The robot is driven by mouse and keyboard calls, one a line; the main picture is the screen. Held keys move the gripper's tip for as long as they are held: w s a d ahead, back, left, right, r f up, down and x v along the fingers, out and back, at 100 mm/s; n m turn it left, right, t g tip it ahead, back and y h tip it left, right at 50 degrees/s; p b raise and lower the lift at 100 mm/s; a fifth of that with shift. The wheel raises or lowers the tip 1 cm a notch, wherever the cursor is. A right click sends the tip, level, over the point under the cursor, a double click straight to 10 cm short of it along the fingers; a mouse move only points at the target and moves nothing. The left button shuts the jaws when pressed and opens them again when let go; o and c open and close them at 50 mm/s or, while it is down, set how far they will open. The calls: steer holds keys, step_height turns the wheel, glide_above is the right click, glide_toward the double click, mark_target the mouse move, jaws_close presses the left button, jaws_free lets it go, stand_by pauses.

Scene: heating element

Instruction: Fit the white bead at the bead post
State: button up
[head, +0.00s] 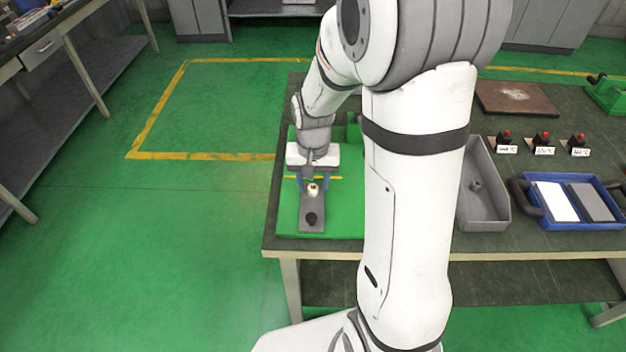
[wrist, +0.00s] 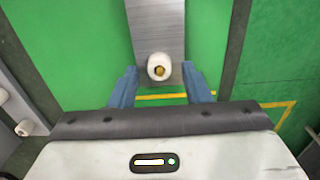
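My gripper (head: 313,184) is open, with one blue finger on each side of the bead. In the wrist view gaps show between the fingers and the bead. The bead's underside is hidden, so I cannot tell how far down it sits.
A black knob (head: 311,218) stands at the plate's near end. Right of my arm are a grey tray (head: 496,210), a blue tray (head: 582,222) with two plates, and red-topped switches (head: 542,138).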

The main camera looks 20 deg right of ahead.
mark_target(313, 185)
steer(key=shift+o, duration=0.2)
step_height(313, 185, up, 8)
steer(key=shift+f, duration=0.25)
steer(key=shift+r, duration=0.15)
stand_by(0.4)
steer(key=shift+s+r, duration=0.25)
steer(key=shift+r, duration=0.1)
steer(key=s+r+n+t, duration=0.1)
steer(key=s+r, duration=0.1)
steer(key=s, duration=0.5)
steer(key=s+r+n+t, duration=0.1)
steer(key=s+r+n, duration=0.1)
steer(key=s, duration=0.5)
steer(key=shift+r+n+t, duration=0.3)
steer(key=shift+r+t, duration=0.1)
steer(key=shift+r, duration=0.4)
